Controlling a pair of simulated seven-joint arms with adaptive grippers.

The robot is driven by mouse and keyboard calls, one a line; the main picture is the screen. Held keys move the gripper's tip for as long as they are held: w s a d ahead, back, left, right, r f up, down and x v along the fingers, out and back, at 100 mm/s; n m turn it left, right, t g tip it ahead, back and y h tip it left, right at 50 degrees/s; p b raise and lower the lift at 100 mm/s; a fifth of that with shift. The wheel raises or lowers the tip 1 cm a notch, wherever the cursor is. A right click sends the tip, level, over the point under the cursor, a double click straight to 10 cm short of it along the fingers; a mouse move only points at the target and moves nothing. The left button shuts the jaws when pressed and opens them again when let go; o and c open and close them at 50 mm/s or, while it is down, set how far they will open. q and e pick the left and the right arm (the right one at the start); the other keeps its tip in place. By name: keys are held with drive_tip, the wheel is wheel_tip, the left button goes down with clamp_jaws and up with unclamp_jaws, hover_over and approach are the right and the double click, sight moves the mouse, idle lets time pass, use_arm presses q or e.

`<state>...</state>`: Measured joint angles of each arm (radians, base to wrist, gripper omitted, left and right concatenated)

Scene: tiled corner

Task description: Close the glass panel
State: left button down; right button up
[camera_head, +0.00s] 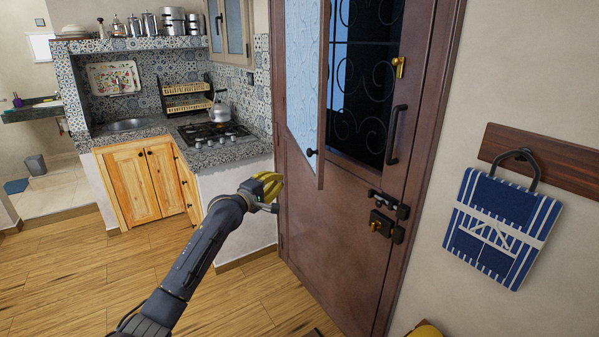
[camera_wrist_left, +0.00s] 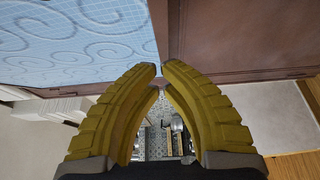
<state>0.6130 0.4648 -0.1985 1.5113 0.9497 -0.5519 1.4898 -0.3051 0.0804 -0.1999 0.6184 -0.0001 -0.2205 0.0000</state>
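The glass panel (camera_head: 303,75) is a brown-framed pane of pale blue patterned glass on the brown door (camera_head: 330,215). It stands swung out, leaving the dark scrollwork grille behind it exposed. A small black knob (camera_head: 311,152) sits near its lower free edge. The patterned glass (camera_wrist_left: 70,40) fills the upper left of the left wrist view. My left gripper (camera_head: 272,184) is below and left of the panel, with its yellow fingertips (camera_wrist_left: 161,67) nearly together and nothing between them. A yellow piece at the bottom edge appears to be my right gripper (camera_head: 426,331), mostly out of frame.
The door has a black pull handle (camera_head: 396,135) and a black-and-brass lock (camera_head: 382,222). A blue striped bag (camera_head: 495,228) hangs from a wooden rail on the right wall. A tiled kitchen counter (camera_head: 225,152) with a stove stands left. The wooden floor is clear.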

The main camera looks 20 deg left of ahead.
use_arm(q)
approach(307, 166)
drive_tip(key=w+a, duration=0.2)
drive_tip(key=w, duration=0.1)
drive_tip(key=shift+w+d, duration=0.6)
drive_tip(key=shift+d, duration=0.3)
drive_tip(key=shift+w+d, duration=0.6)
drive_tip(key=shift+d, duration=0.3)
